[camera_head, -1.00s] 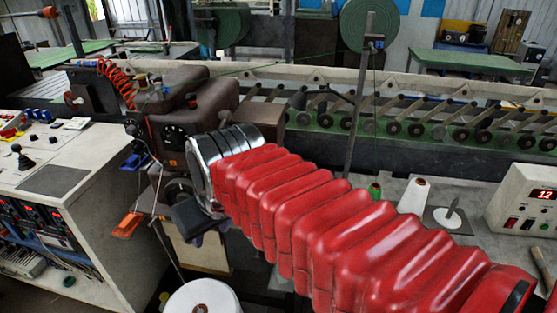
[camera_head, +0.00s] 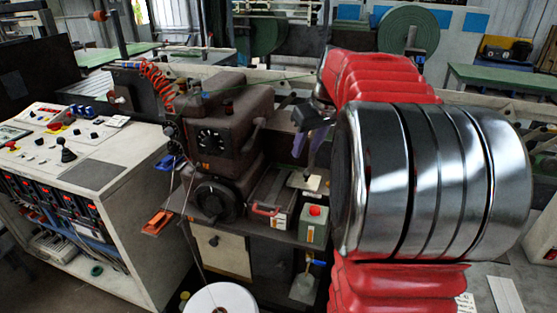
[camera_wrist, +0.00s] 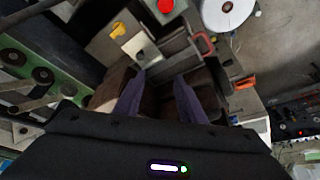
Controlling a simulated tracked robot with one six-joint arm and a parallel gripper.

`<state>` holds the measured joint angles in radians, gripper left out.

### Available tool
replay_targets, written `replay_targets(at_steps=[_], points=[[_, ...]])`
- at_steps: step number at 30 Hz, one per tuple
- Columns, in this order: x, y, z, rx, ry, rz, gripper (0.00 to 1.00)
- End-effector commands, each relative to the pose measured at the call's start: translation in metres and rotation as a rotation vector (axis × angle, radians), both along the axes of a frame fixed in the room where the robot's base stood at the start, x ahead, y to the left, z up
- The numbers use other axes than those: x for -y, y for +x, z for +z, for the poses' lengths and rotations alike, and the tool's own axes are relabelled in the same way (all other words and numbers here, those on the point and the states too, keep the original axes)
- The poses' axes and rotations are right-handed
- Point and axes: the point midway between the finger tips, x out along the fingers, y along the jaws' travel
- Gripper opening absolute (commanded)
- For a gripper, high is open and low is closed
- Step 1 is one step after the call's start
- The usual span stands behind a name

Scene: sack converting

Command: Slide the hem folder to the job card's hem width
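My gripper (camera_head: 307,150) hangs beside the brown sewing machine (camera_head: 232,135), over its work table. In the wrist view its two purple fingers (camera_wrist: 160,80) are spread with a gap between them and hold nothing. A small cream plate (camera_head: 312,183) lies on the table below the gripper. It also shows in the wrist view (camera_wrist: 139,46), near a yellow piece (camera_wrist: 118,30), ahead of the fingertips and apart from them. I cannot tell for certain which part is the hem folder. No hem width can be read on any card.
A grey-green can with a red cap (camera_head: 315,226) and a red-handled grey unit (camera_head: 273,193) stand on the machine table. A white thread cone (camera_head: 221,298) is at the front. The control console (camera_head: 100,180) is at left. My arm hides much of the right side.

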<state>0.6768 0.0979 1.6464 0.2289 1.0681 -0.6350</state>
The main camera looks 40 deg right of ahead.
Motion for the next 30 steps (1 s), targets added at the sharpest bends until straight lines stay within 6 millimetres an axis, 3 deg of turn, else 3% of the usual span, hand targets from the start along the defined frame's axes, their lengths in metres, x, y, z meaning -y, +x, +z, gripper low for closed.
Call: replay_targets(at_steps=[1, 3, 7, 20, 30], points=[[0.018, 0.001, -0.004, -0.002, 0.004, -0.008, 0.36], [0.035, 0.002, -0.006, -0.001, 0.004, -0.010, 0.36], [0.052, 0.002, -0.009, 0.000, 0.004, -0.010, 0.36], [0.055, 0.003, -0.011, 0.001, 0.005, -0.010, 0.36], [0.055, 0.015, -0.041, -0.001, 0.006, -0.009, 0.36]])
